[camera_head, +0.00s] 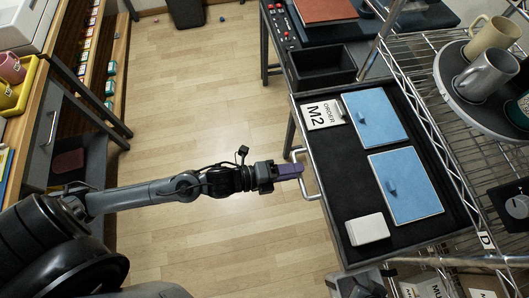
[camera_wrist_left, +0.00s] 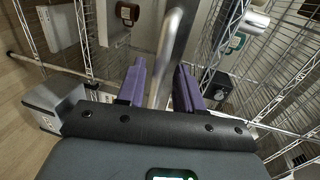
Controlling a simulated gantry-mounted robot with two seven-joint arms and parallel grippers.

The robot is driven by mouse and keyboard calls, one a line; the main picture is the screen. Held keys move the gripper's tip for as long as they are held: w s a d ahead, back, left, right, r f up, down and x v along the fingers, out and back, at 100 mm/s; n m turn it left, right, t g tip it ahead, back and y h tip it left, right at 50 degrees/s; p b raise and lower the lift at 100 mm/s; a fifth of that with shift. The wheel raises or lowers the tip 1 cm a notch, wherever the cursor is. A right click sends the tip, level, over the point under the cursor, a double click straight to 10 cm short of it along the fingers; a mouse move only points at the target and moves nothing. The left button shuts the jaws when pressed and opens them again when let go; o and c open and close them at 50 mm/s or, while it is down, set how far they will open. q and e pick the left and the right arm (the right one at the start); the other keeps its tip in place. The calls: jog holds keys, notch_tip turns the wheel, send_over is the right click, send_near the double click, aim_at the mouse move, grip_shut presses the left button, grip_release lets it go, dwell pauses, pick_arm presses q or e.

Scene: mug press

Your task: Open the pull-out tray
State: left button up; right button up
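The pull-out tray (camera_head: 365,160) is a dark, shallow tray with a pale metal rim, at the right of the head view. Its silver bar handle (camera_head: 312,190) sticks out from its left edge. My left gripper (camera_head: 293,170) is at this handle, with its purple fingers pointing right. In the left wrist view, the handle bar (camera_wrist_left: 168,55) runs between the two purple fingers (camera_wrist_left: 160,88), which stand apart with gaps showing beside the bar. My right gripper is not in view.
Two blue panels (camera_head: 405,186), an ORDER M2 card (camera_head: 322,115) and a white box (camera_head: 367,229) lie in the tray. A wire rack (camera_head: 447,150) with mugs stands to its right. Wooden floor (camera_head: 215,110) is clear left of the tray. A shelf unit (camera_head: 75,100) stands at far left.

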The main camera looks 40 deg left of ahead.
pick_arm(q)
jog(key=b+v, duration=0.1)
jog(key=v, duration=0.7)
jog(key=shift+s+a, duration=0.2)
jog(key=shift+s, duration=0.05)
jog(key=shift+r, duration=0.1)
